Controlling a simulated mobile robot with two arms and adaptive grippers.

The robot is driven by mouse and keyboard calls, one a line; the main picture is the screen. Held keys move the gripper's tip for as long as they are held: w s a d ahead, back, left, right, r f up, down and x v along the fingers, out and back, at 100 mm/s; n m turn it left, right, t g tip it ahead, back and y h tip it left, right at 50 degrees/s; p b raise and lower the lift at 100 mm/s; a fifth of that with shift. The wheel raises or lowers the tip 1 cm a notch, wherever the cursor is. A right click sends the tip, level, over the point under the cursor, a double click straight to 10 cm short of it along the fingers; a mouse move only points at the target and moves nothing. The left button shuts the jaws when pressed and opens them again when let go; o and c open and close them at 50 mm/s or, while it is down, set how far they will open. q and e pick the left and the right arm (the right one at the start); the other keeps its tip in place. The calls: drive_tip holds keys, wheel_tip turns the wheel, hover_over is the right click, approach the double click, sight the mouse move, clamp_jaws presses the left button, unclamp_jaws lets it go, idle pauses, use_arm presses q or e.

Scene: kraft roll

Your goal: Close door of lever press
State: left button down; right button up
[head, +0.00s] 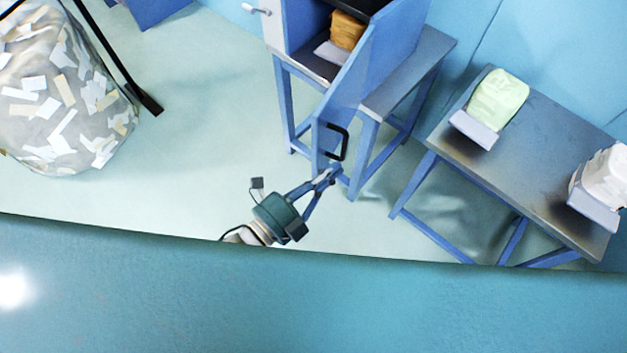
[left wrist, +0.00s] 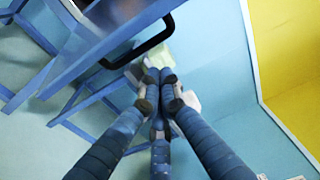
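The lever press (head: 410,85) is a blue cabinet on a stand, and its blue door (head: 365,75) stands open, swung out toward me. A black bar handle (head: 341,142) is on the door near its free end. My left gripper (head: 328,176) is just below the handle, by the door's lower end. In the left wrist view its fingers (left wrist: 160,78) come together at the tips with nothing seen between them. There the door (left wrist: 105,35) is at the upper left and the handle (left wrist: 150,50) lies just beyond the tips. I cannot tell if they touch the door. My right gripper is not in view.
A brown block (head: 346,31) is inside the press. A table (head: 545,155) at the right bears a pale green bundle (head: 498,98) and a white bundle (head: 603,178) on trays. A sack of paper scraps (head: 60,95) stands at the left. Floor left of the press is clear.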

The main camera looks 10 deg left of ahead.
sight(320, 160)
use_arm(q)
drive_tip(key=w+a+p, duration=0.1)
drive_tip(key=w+a, duration=0.1)
drive_tip(key=shift+w+a+p, duration=0.3)
drive_tip(key=shift+w, duration=0.1)
drive_tip(key=shift+f, duration=0.1)
